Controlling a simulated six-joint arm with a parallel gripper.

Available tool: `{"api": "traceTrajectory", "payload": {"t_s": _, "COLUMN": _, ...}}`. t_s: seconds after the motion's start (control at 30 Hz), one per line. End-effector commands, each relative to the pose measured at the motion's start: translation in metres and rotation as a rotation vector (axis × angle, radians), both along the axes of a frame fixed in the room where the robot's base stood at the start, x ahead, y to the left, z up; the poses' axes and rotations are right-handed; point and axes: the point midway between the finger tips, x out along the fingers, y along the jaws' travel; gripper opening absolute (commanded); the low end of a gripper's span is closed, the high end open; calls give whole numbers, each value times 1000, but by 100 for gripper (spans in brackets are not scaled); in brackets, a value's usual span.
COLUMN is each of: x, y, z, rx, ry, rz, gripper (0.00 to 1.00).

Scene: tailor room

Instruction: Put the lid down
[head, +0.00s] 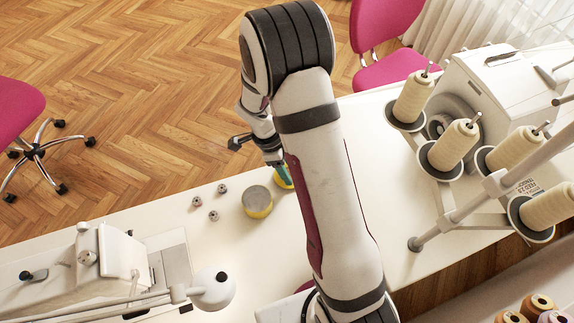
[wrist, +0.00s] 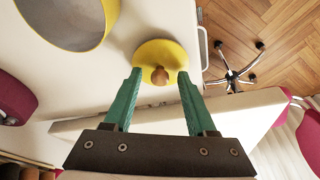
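The lid (wrist: 160,52) is yellow and round with a brown knob (wrist: 159,76), and it lies knob up on the white table in the wrist view. In the head view, part of the yellow lid (head: 284,180) shows behind my arm, beside the pot. My gripper (wrist: 159,75) has two green fingers spread apart, one on each side of the knob, with gaps between. Its fingertips overlap the lid's near edge in the picture; contact cannot be told. The yellow and grey pot (head: 257,202) stands left of and in front of the lid; it also shows in the wrist view (wrist: 72,22).
Several small metal bobbins (head: 213,215) lie left of the pot. A sewing machine (head: 100,262) stands at the lower left. A thread stand with cream cones (head: 455,143) is on the right. The table's far edge is near the lid, with chairs beyond.

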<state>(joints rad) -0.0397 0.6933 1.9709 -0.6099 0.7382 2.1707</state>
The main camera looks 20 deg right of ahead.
Motion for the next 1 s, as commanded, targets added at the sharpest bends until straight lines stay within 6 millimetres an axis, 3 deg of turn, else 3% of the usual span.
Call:
{"api": "traceTrajectory", "payload": {"t_s": 0.27, "x": 2, "y": 1, "z": 9, "rx": 0, "ry": -4, "rz": 2, "gripper": 57}}
{"api": "traceTrajectory", "payload": {"t_s": 0.6, "x": 11, "y": 24, "z": 96, "rx": 0, "ry": -5, "rz": 1, "gripper": 57}}
{"api": "traceTrajectory", "payload": {"t_s": 0.77, "x": 11, "y": 29, "z": 117, "rx": 2, "ry": -1, "rz": 8, "gripper": 57}}
{"api": "traceTrajectory", "payload": {"t_s": 0.87, "x": -12, "y": 30, "z": 143, "rx": 56, "ry": 28, "rz": 144, "gripper": 57}}
{"api": "traceTrajectory", "payload": {"t_s": 1.0, "x": -100, "y": 41, "z": 190, "rx": 239, "ry": 81, "rz": 640, "gripper": 57}}
